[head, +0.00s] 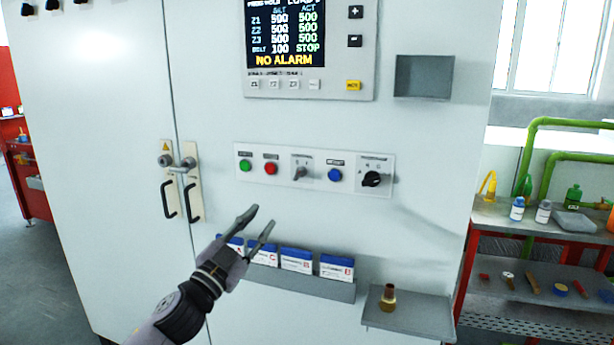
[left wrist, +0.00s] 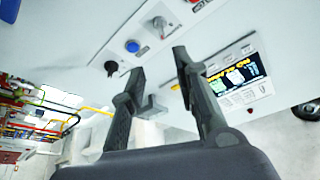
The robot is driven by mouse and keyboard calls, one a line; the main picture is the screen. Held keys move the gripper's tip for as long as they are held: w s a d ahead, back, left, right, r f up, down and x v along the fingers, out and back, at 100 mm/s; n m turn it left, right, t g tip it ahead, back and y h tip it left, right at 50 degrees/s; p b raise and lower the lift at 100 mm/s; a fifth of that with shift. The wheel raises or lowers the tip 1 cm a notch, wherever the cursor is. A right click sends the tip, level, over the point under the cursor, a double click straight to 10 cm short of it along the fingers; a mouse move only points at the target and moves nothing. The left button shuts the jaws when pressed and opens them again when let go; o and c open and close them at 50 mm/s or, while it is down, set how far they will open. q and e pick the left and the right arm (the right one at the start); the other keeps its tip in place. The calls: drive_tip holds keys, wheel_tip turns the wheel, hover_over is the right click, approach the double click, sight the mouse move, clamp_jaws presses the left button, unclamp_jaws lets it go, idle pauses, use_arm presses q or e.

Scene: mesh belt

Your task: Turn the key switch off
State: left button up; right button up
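The key switch (head: 300,173) sits on the white control strip (head: 315,190), between the red button (head: 270,168) and the blue button (head: 335,175). It also shows in the left wrist view as a grey key switch (left wrist: 159,24) above the fingers. My left gripper (head: 261,220) is open and empty, in front of the cabinet, lower left of the key switch and apart from it. Its two fingers also show in the left wrist view (left wrist: 157,66) with a gap between them. My right gripper is in neither view.
A black rotary knob (head: 372,180) and a green button (head: 245,165) share the strip. Below it, a rack (head: 300,284) holds several labelled boxes. A small shelf (head: 420,318) with a brass piece (head: 388,298) juts out at lower right. Door handles (head: 180,190) stick out at left.

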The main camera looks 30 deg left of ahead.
sight(297, 176)
use_arm(q)
drive_tip(key=p+x, duration=0.4)
drive_tip(key=x, duration=1.1)
drive_tip(key=shift+w+a+r+p, duration=0.15)
drive_tip(key=shift+w+a+p, duration=0.05)
drive_tip(key=shift+p, duration=0.1)
drive_tip(key=shift+w+r, duration=0.15)
drive_tip(key=shift+w, duration=0.45)
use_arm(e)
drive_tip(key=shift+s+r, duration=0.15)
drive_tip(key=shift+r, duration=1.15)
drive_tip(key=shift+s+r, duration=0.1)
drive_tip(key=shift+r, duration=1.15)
use_arm(q)
drive_tip(key=shift+c, duration=0.2)
drive_tip(key=c, duration=0.5)
clamp_jaws()
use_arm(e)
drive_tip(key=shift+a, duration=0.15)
